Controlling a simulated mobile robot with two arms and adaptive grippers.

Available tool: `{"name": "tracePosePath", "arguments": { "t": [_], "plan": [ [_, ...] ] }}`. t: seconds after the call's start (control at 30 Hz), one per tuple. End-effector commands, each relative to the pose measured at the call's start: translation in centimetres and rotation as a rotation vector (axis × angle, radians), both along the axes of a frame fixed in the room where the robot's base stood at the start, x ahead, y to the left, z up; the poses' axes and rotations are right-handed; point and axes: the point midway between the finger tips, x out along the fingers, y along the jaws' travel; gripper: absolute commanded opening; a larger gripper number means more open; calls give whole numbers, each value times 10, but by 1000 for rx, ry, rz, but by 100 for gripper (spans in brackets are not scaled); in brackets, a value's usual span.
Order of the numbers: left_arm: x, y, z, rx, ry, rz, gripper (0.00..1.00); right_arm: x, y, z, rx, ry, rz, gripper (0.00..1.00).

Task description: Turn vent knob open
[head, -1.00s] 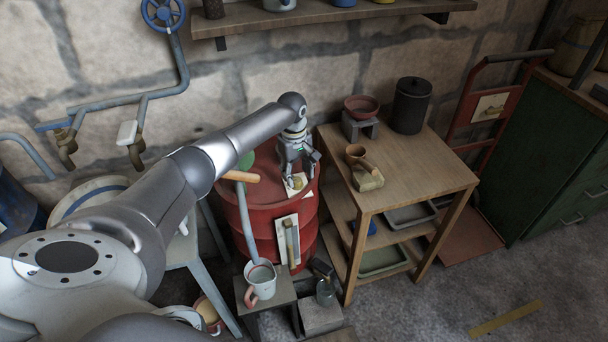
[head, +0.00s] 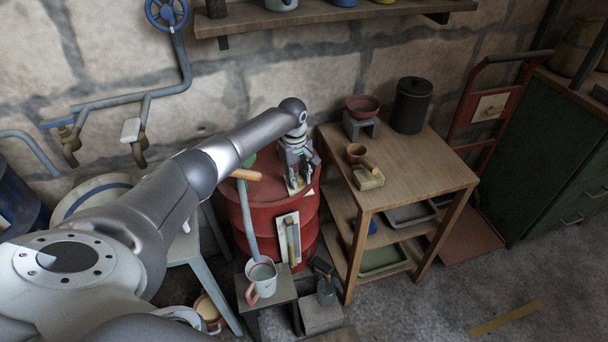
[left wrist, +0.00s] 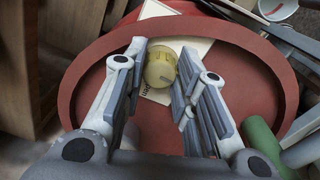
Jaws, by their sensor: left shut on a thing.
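The vent knob (left wrist: 160,68) is a round yellow knob on a pale plate (left wrist: 194,46) on top of the red drum (left wrist: 222,86). In the head view the red drum (head: 250,225) stands left of the wooden table, and the knob is hidden by my gripper. My left gripper (head: 298,189) reaches down onto the drum's top. In the left wrist view its two fingers (left wrist: 162,58) lie on either side of the knob and are shut on it. My right gripper is in neither view.
A wooden table (head: 435,170) with a cup, a bowl and a black canister stands right of the drum. A wooden-handled tool (head: 247,215) leans at the drum's front left. A white mug (head: 262,277) stands on a low stand in front.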

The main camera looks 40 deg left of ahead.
Motion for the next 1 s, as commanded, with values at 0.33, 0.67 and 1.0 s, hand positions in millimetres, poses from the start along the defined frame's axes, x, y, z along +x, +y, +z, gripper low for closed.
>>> {"name": "tracePosePath", "arguments": {
  "t": [0.33,0.67,1.0],
  "plan": [
    [-1,2,2,4,3,-148,3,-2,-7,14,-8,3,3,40],
    [-1,3,2,4,6,-445,3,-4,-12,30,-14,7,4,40],
    [-1,2,1,4,5,-769,3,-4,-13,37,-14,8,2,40]
  ]
}}
